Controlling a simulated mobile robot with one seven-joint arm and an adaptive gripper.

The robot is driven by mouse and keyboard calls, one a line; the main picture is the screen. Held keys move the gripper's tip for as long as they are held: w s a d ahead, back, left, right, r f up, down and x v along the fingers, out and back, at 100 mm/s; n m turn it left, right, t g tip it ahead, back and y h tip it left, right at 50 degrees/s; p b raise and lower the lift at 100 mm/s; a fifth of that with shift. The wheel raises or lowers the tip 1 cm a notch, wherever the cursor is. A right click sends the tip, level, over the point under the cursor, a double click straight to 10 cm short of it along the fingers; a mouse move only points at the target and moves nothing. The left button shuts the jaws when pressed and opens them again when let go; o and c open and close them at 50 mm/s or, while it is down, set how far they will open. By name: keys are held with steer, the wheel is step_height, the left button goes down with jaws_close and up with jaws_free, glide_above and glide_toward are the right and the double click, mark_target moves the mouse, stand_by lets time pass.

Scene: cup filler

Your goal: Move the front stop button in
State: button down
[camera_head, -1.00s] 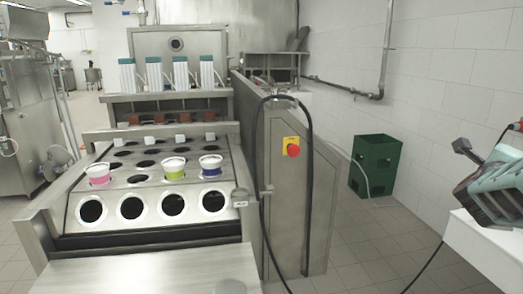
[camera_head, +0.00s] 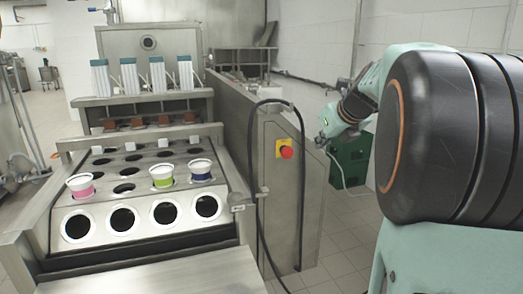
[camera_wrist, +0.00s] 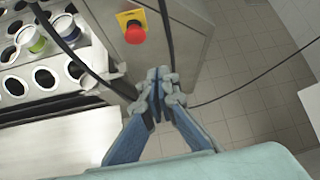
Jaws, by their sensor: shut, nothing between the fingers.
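The front stop button is a red knob (camera_head: 286,152) on a yellow plate (camera_head: 279,147), on the steel side panel of the cup filler. The wrist view shows the red button (camera_wrist: 135,33) near the top, left of centre. My gripper (camera_wrist: 159,76) is shut and empty, with its fingertips below the button in that view and apart from it. In the head view my arm reaches in from the right, and its gripper end is small and partly hidden right of the button.
A black cable (camera_head: 253,190) loops around the panel close to the button. The cup filler's plate (camera_head: 140,200) carries several holes and three cups. A green crate (camera_head: 351,160) stands by the wall behind my arm. Open tiled floor (camera_wrist: 240,80) lies right of the panel.

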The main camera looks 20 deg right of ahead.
steer(key=a+y, duration=0.1)
steer(key=a, duration=0.2)
steer(key=shift+g, duration=0.3)
steer(key=shift+w, duration=0.1)
glide_toward(288, 156)
step_height(288, 156, down, 4)
steer(key=w, duration=0.2)
steer(key=shift+w+f, duration=0.25)
steer(key=shift+w, duration=0.8)
steer(key=shift+w+r, duration=0.1)
